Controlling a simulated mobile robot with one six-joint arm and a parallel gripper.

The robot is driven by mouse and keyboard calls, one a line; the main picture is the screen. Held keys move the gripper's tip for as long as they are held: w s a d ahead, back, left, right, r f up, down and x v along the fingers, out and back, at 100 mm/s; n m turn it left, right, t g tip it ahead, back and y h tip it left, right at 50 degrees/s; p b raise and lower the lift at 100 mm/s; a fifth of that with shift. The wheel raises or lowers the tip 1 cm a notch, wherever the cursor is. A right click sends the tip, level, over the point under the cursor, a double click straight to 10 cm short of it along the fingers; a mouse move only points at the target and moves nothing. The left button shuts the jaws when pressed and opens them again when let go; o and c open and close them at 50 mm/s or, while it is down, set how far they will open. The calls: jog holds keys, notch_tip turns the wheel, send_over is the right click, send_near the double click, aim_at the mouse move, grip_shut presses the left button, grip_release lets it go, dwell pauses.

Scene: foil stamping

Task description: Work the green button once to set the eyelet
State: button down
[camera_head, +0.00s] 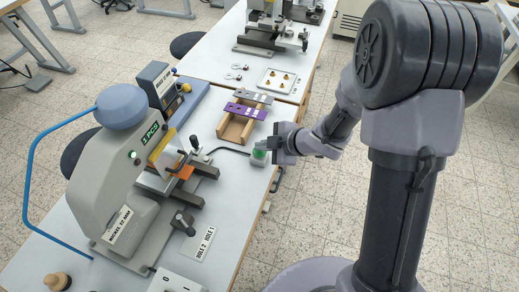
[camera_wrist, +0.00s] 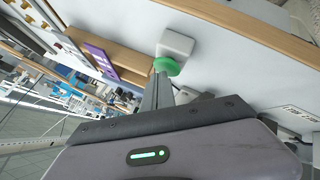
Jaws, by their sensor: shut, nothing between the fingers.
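The green button (camera_head: 259,154) sits on a small light box near the right edge of the table in the head view. In the wrist view the green button (camera_wrist: 167,66) is a round cap on the grey-white box (camera_wrist: 175,45). My gripper (camera_head: 272,150) is shut and empty, with its fingertips right at the button. In the wrist view my gripper's fingers (camera_wrist: 160,75) reach to the cap's near side; I cannot tell whether they touch it. The grey press (camera_head: 120,175) with a blue top stands on the left. No eyelet can be made out.
A wooden box (camera_head: 234,130) with purple and grey strips lies just behind the button. A label plate reading "HOLE 1, HOLE 2" (camera_head: 198,243) lies in front of the press.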

jog(key=shift+f, duration=0.25)
jog(key=shift+r, duration=0.1)
dwell(0.4)
jog(key=shift+r+p, duration=0.9)
jog(key=shift+r, duration=0.05)
notch_tip(320, 180, up, 5)
jog(key=p, duration=0.4)
jog(key=shift+p, duration=0.4)
dwell(0.5)
